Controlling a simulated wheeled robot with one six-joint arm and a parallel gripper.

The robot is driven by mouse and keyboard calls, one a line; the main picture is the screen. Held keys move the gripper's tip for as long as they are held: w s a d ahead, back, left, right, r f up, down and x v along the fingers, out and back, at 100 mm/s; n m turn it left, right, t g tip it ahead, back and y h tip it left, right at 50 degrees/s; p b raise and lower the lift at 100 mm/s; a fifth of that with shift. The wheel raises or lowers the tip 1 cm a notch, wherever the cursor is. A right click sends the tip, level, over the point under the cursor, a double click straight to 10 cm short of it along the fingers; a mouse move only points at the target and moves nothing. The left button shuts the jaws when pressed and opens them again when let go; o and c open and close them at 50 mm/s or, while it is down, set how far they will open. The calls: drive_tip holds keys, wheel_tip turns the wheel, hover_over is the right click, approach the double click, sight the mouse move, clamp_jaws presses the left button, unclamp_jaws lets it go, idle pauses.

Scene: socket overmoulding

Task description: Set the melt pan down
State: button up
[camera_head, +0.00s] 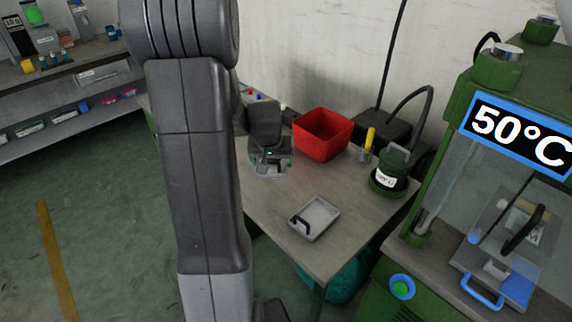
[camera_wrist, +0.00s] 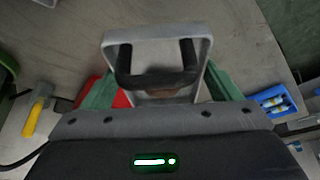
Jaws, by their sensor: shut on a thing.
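My gripper (camera_head: 270,160) is over the back left part of the grey table, left of the red bin. In the wrist view its green fingers are shut on the melt pan (camera_wrist: 157,37), a small grey pan with a black handle across it. Much of the pan is hidden behind the gripper. In the head view only a bit of grey shows under the fingers, and I cannot tell whether the pan touches the table.
A shallow grey tray (camera_head: 318,216) with a black handle lies near the table's front. A red bin (camera_head: 322,134), a yellow-handled tool (camera_head: 369,140) and a dark green pot (camera_head: 390,178) stand behind. A green machine (camera_head: 440,210) reading 50°C is at right. Clear table surrounds the tray.

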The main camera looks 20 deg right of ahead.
sight(274, 188)
wheel_tip(274, 188, down, 10)
drive_tip(key=shift+s+r, duration=0.1)
drive_tip(key=shift+r, duration=0.1)
drive_tip(key=shift+f+b, duration=0.25)
drive_tip(key=shift+b, duration=0.15)
drive_tip(key=o, duration=1)
drive_tip(key=shift+r, duration=0.1)
drive_tip(key=shift+c, duration=0.2)
drive_tip(key=shift+r+p, duration=0.35)
drive_tip(key=shift+r, duration=0.15)
drive_tip(key=v, duration=1.1)
drive_tip(key=shift+s, duration=0.25)
drive_tip(key=shift+r, duration=0.1)
